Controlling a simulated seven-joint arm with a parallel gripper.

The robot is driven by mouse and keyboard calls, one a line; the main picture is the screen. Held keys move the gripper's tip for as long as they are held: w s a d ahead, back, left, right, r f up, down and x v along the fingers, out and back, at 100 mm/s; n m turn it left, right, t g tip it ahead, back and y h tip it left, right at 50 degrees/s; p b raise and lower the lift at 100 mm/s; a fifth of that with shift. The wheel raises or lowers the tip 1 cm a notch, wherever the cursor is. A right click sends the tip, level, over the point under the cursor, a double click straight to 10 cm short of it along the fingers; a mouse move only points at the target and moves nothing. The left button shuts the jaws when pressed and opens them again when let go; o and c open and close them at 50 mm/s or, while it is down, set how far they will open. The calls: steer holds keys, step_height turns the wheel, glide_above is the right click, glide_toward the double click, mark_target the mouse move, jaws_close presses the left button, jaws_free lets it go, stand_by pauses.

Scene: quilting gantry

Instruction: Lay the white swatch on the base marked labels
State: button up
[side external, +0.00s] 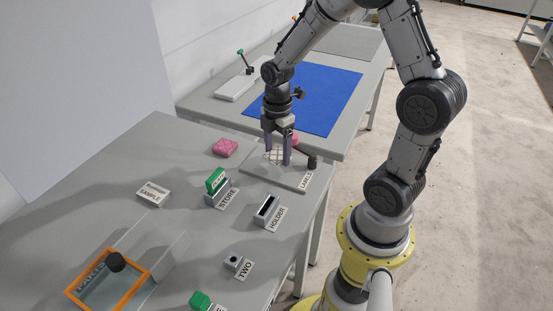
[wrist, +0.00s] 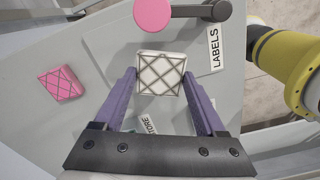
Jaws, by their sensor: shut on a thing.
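The white swatch (wrist: 160,73), a small pad with dark crossed lines, is between the purple fingers of my gripper (wrist: 160,77). In the side view my gripper (side external: 278,154) points down over the grey base marked LABELS (side external: 258,173), and the swatch (side external: 274,157) shows partly behind a finger. The swatch is over the base or on it; I cannot tell if it touches. The base also shows in the wrist view (wrist: 108,50), its label at the right. A dark arm with a pink disc (wrist: 152,14) is at the base, beyond the swatch.
A pink swatch (side external: 225,147) lies on the table left of the base. A STORE block (side external: 217,189) with a green piece, a HOLDER block (side external: 267,209), a SAMPLE block (side external: 153,194) and an orange-framed PARTS box (side external: 82,301) stand nearer. A blue mat (side external: 325,100) covers the table behind.

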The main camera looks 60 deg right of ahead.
mark_target(277, 154)
steer(key=shift+w+f, duration=0.15)
steer(key=shift+f, duration=1.6)
steer(key=shift+f, duration=0.15)
steer(key=o, duration=1.2)
steer(key=shift+o, duration=0.2)
